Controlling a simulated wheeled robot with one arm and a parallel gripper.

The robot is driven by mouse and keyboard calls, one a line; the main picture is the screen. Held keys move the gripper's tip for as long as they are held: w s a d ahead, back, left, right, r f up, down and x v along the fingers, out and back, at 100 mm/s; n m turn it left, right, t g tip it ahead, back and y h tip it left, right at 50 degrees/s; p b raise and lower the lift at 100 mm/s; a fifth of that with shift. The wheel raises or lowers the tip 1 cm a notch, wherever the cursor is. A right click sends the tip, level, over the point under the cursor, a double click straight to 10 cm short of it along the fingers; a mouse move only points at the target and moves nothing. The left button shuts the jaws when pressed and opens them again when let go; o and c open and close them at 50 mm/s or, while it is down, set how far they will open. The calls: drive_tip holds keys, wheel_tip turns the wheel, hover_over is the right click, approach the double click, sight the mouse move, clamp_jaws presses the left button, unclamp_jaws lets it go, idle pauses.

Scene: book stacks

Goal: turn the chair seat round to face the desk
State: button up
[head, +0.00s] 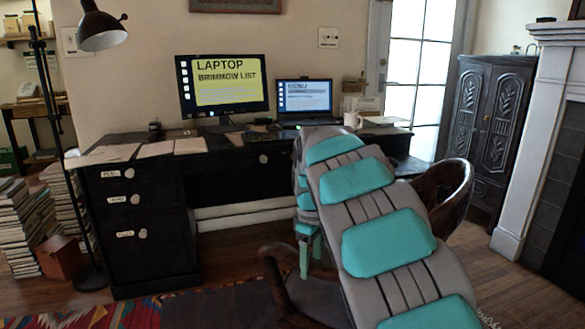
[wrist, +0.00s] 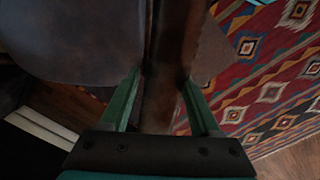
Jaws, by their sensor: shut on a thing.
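The chair has dark wooden arms and a brown leather seat. One curved wooden part (head: 447,190) rises to the right of my arm in the head view. Another wooden arm (head: 283,285) shows at lower centre, left of my arm. In the wrist view the leather seat (wrist: 75,40) fills the upper left. My gripper (wrist: 162,80) has its green fingers on either side of a wooden chair arm (wrist: 168,40) and is shut on it. The black desk (head: 150,245) stands behind the chair against the wall. My arm hides much of the chair, so its exact facing is hard to tell.
Two screens, a monitor (head: 222,85) and a laptop (head: 304,97), stand on the desk. A floor lamp (head: 102,30) and book stacks (head: 20,230) are at left. A patterned rug (head: 90,318) lies in front. A carved cabinet (head: 490,130) and fireplace are at right.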

sight(292, 248)
drive_tip(key=shift+a, duration=0.1)
drive_tip(key=shift+w+a+m, duration=1.2)
drive_tip(key=shift+w+a, duration=0.95)
drive_tip(key=shift+w, duration=0.05)
drive_tip(key=shift+w+a+f+m, duration=0.1)
drive_tip(key=shift+w+a+m, duration=0.25)
drive_tip(key=shift+w, duration=0.3)
drive_tip(key=shift+w+a+m, duration=0.25)
drive_tip(key=shift+w+a, duration=0.1)
drive_tip(key=shift+w, duration=0.25)
drive_tip(key=w, duration=0.1)
drive_tip(key=w+a+m, duration=0.1)
drive_tip(key=w, duration=0.1)
drive_tip(key=shift+a, duration=0.1)
